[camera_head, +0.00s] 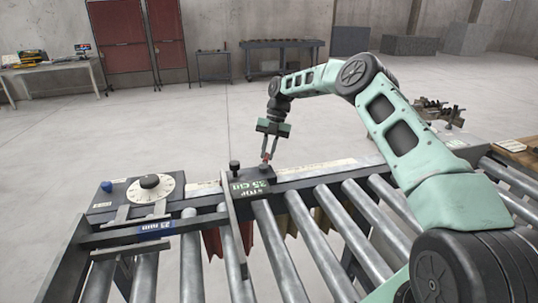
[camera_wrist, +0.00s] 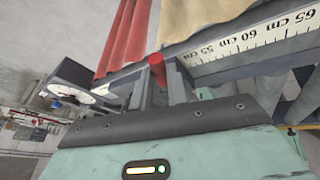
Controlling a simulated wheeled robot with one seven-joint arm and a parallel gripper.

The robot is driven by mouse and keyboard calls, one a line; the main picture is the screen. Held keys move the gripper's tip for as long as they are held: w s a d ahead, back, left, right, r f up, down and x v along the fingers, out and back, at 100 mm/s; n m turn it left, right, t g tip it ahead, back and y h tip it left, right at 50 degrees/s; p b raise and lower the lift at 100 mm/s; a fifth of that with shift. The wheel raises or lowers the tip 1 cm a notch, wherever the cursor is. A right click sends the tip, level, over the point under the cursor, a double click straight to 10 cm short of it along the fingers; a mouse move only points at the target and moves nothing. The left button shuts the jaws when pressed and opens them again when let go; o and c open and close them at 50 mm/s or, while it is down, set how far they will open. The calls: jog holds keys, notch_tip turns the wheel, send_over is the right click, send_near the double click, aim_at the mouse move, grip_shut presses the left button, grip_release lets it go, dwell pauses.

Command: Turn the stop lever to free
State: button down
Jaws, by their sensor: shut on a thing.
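The stop block (camera_head: 250,187), a dark block with pale lettering reading STOP and 25 cm, sits on the rail beside the roller bed. The stop lever (camera_head: 264,166) stands up from its right part, with a red tip. In the wrist view the red tip of the lever (camera_wrist: 157,72) shows between the two fingers. My gripper (camera_head: 267,152) reaches down from above and is shut on the lever; it also shows in the wrist view (camera_wrist: 160,88). The lever's lower part is hidden in the wrist view.
A dark knob (camera_head: 234,165) stands left of the lever. A white dial (camera_head: 150,188) and a blue knob (camera_head: 105,186) sit on a plate farther left. A scale (camera_wrist: 250,40) runs along the rail. Steel rollers (camera_head: 343,230) fill the front.

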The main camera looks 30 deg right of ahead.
jog(key=shift+w+a+r+n+g+h+p, duration=0.1)
jog(key=shift+w+a+n+g+h, duration=0.15)
jog(key=shift+a+n, duration=0.4)
jog(key=shift+w+a+f+n+g+h+p, duration=0.1)
jog(key=shift+w+a+n+g+h, duration=0.15)
jog(key=shift+n, duration=0.7)
jog(key=shift+w+a+r+n+g+h+p, duration=0.1)
jog(key=shift+w+a+n+g, duration=0.25)
jog(key=shift+n, duration=0.45)
jog(key=shift+s, duration=0.1)
jog(key=c, duration=1.4)
grip_release()
jog(key=shift+o, duration=0.2)
notch_tip(320, 180, up, 10)
jog(key=shift+b, duration=0.45)
jog(key=shift+s, duration=0.1)
